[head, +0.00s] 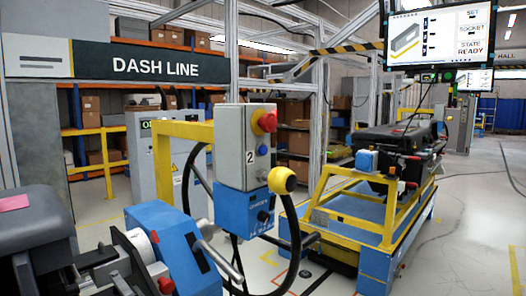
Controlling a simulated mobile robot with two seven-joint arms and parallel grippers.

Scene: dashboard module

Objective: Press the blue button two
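A grey control box (232,150) marked "2" stands upright near the middle of the head view, above a blue box (242,212). A round blue button (263,150) is on its right-hand face. A red mushroom button (267,121) on a yellow base is above the blue button, and a small dark button (262,174) is below it. Nothing covers the blue button, and nothing touches it. Neither of my grippers can be made out in this view.
A yellow ball (282,180) and a black curved hose (294,240) are close to the control box. A blue and black mechanism (172,245) fills the lower left. A yellow-framed cart (340,212) carries a dark module at right. A screen (430,36) reads "READY".

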